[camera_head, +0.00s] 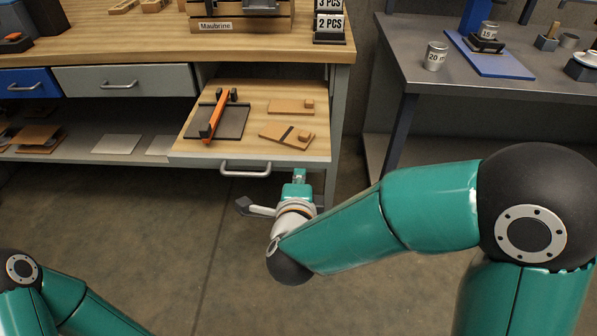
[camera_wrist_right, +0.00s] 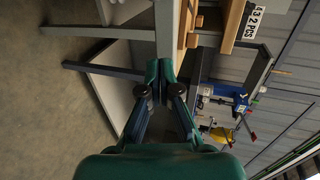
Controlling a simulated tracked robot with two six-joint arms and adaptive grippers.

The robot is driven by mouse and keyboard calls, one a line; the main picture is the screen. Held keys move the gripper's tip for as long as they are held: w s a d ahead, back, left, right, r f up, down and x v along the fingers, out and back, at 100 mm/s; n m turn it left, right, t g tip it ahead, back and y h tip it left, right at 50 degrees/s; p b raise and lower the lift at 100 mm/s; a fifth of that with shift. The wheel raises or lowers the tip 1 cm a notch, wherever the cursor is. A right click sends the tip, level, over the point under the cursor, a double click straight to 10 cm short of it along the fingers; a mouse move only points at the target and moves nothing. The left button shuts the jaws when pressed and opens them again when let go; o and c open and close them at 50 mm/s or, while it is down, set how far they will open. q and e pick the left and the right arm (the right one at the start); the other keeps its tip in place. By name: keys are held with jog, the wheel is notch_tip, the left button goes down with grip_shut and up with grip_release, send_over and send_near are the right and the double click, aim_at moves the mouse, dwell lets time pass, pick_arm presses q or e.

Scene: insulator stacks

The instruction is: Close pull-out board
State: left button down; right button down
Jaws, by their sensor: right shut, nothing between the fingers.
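The wooden pull-out board (camera_head: 256,146) sticks out from under the workbench in the head view. It has a light wood top and a grey handle (camera_head: 246,172) on its front edge. My right gripper (camera_head: 299,175) is at the board's front, to the right of the handle, pointing toward the bench. Its fingers are shut with nothing between them, and the wrist view shows the fingertips (camera_wrist_right: 160,72) together. I cannot tell whether they touch the board. My left gripper is out of view; only part of the left arm shows at the lower left.
On the board lie a dark plate with an orange tool (camera_head: 214,117) and small wooden pieces (camera_head: 287,134). Left of it are a grey drawer (camera_head: 125,79) and a blue drawer (camera_head: 28,84). A grey table (camera_head: 415,78) stands to the right. The floor in front is clear.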

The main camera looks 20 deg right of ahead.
jog(key=shift+w+d, duration=0.15)
jog(key=shift+w, duration=0.4)
jog(key=shift+w+d, duration=0.15)
jog(key=shift+w, duration=0.4)
